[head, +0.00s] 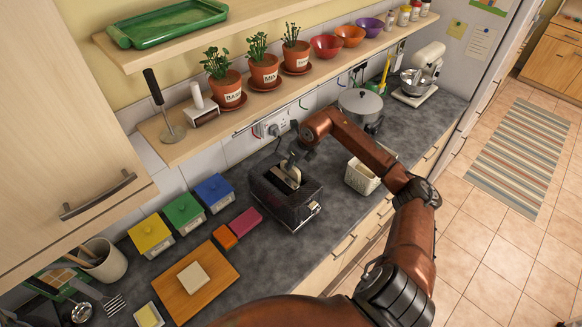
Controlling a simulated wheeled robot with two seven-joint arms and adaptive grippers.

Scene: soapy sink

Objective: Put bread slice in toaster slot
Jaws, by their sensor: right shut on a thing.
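The black toaster (300,212) stands on the grey counter near the wall. My right gripper (290,160) is directly above it, pointing down, shut on a tan bread slice (292,174). The slice is upright at the toaster's top opening. Its lower edge is hidden, so I cannot tell how deep it sits in a slot. Another pale bread slice (193,277) lies flat on the wooden cutting board (222,266) at the lower left. My left gripper is not in view.
Yellow (151,236), green (184,213) and blue (215,192) canisters stand left of the toaster. A white basket (362,178) and a steel pot (361,108) are on its right. A shelf with potted herbs (264,72) overhangs the counter's back.

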